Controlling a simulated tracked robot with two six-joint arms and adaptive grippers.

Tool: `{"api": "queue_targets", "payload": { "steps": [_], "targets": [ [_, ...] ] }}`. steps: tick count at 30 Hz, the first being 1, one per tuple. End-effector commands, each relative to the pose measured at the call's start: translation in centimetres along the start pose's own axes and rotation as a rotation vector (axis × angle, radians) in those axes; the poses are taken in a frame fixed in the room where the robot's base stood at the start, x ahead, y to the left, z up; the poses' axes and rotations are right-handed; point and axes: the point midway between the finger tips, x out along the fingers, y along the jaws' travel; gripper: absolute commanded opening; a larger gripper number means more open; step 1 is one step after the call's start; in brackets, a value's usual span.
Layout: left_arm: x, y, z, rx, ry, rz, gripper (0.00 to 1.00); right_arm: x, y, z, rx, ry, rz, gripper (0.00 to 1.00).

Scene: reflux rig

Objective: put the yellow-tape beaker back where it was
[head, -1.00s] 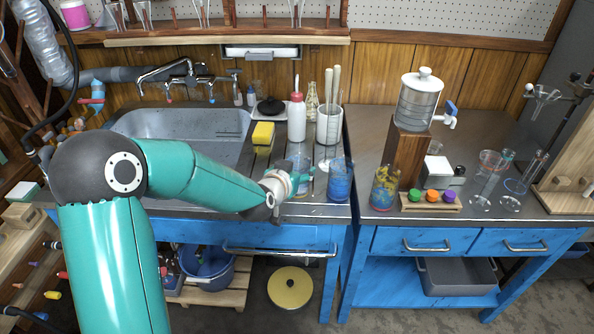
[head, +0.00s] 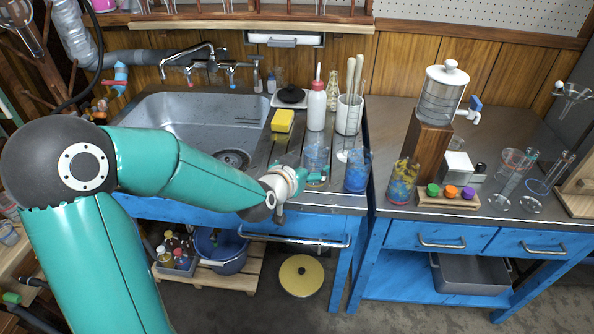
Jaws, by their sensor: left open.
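A clear beaker (head: 316,156) with a bluish tint stands on the slatted drainboard right of the sink. My left gripper (head: 312,176) is open at its lower front; I cannot tell whether the fingers touch it. A blue beaker (head: 357,172) stands just to its right. A beaker with yellow and blue patches (head: 403,182) stands on the right bench by the wooden block. I cannot make out a clear band of yellow tape on any of them. My right gripper is not in view.
Behind the clear beaker are a yellow sponge (head: 282,121), a white bottle (head: 316,108) and a white pot of tools (head: 349,115). A rack with coloured caps (head: 449,198) and glassware (head: 515,163) stand on the right bench. The sink (head: 190,115) is empty.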

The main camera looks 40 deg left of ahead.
Motion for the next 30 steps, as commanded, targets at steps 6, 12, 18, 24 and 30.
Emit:
{"api": "queue_targets", "payload": {
  "steps": [6,12,18,24,30],
  "targets": [
    [-4.0,0.0,-0.2,-0.001,0.002,-0.001,0.87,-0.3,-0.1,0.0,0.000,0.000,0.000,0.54],
    [-5.6,0.0,0.0,-0.001,0.000,0.000,0.87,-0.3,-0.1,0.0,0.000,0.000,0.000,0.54],
    [-5.1,0.7,1.4,-0.006,-0.037,0.018,0.87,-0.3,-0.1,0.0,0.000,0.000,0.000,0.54],
    [-2.5,5.1,10.1,-0.049,-0.267,0.122,0.87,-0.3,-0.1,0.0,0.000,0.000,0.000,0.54],
    [-3.2,11.8,24.8,-0.117,-0.660,0.251,0.87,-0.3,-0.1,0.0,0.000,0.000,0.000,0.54]
  ]
}}
